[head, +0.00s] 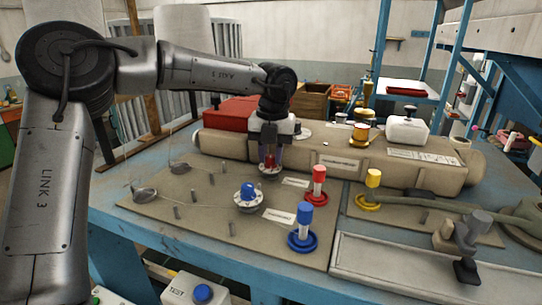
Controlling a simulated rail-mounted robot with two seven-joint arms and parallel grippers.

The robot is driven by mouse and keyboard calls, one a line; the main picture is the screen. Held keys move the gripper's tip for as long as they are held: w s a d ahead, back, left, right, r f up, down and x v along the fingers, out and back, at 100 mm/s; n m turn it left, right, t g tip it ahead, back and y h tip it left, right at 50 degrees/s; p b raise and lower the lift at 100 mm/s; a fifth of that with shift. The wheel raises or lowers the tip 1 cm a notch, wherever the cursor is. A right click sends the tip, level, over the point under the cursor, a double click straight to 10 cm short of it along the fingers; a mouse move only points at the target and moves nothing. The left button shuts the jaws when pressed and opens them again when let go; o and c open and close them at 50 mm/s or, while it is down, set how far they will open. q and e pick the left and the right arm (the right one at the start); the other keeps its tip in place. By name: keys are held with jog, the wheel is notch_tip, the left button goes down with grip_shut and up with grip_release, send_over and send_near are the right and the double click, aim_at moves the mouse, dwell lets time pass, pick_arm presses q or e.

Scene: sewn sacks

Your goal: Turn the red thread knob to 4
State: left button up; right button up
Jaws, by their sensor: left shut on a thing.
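The red thread knob (269,171) stands on a pale round dial on the beige board (200,237), in front of the long beige sewing machine body. My left gripper (270,158) points down over it, with its fingers shut around the knob. The fingers hide most of the knob, and the dial's numbers are too small to read. A blue knob (248,192) on a similar dial stands just in front and to the left. My right gripper does not show.
A red-topped post (318,186), a blue-topped post (304,228) and a yellow-topped post (372,190) stand to the right. The beige machine body (340,148) lies close behind the gripper. Small pins and wire loops stand on the board's left part.

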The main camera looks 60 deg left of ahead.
aim_at(273, 156)
pick_arm(q)
jog(key=shift+n, duration=0.3)
dwell(0.4)
jog(key=o, duration=0.9)
jog(key=shift+o, duration=0.2)
jog(key=shift+r, duration=0.15)
notch_tip(273, 156, up, 14)
jog(key=shift+w+f+p, duration=0.2)
jog(key=shift+p, duration=0.15)
jog(key=shift+d, duration=0.1)
